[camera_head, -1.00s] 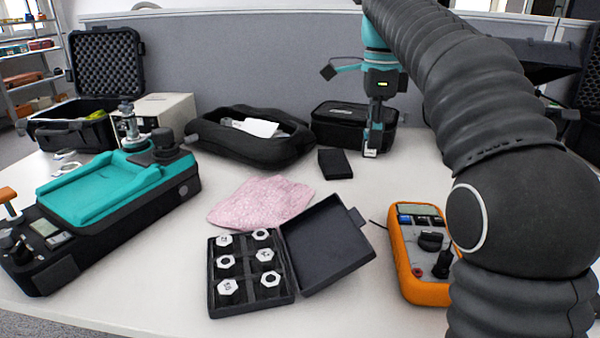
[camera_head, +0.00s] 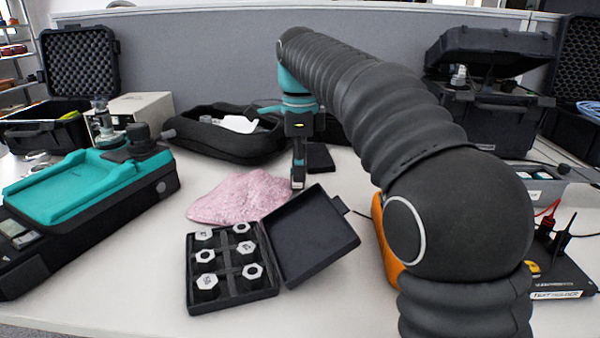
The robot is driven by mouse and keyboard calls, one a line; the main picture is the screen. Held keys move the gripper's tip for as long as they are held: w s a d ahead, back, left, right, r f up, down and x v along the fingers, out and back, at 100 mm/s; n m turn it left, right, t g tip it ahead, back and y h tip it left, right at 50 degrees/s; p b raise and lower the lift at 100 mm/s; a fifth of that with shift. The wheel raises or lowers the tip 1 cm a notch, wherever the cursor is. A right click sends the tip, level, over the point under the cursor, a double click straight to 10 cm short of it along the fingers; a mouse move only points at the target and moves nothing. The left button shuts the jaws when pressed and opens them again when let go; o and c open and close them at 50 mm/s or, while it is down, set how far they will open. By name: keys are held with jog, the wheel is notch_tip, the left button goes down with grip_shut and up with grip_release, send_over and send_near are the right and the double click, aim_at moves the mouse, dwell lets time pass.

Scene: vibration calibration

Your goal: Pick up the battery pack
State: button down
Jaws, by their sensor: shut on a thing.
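A flat black block (camera_head: 321,158) lies on the table just behind my gripper, partly hidden by it. I cannot tell whether it is the battery pack; no other thing in view clearly looks like one. A crumpled pink cloth (camera_head: 238,199) lies in the middle of the table. My gripper (camera_head: 298,184) points down at the cloth's right corner, its fingers together and low by the table. It appears shut on that corner; the grip itself is small and seen edge-on. Anything under the cloth is hidden.
An open black case of hex weights (camera_head: 223,263) lies in front of the cloth, lid to the right. A teal-and-black device (camera_head: 80,190) stands left. A black pouch (camera_head: 225,142) is behind. My arm partly hides an orange meter (camera_head: 384,240). Black cases (camera_head: 490,110) stand back right.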

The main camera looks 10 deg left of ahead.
jog(key=shift+f, duration=0.3)
jog(key=shift+f, duration=0.15)
jog(key=c, duration=0.9)
grip_release()
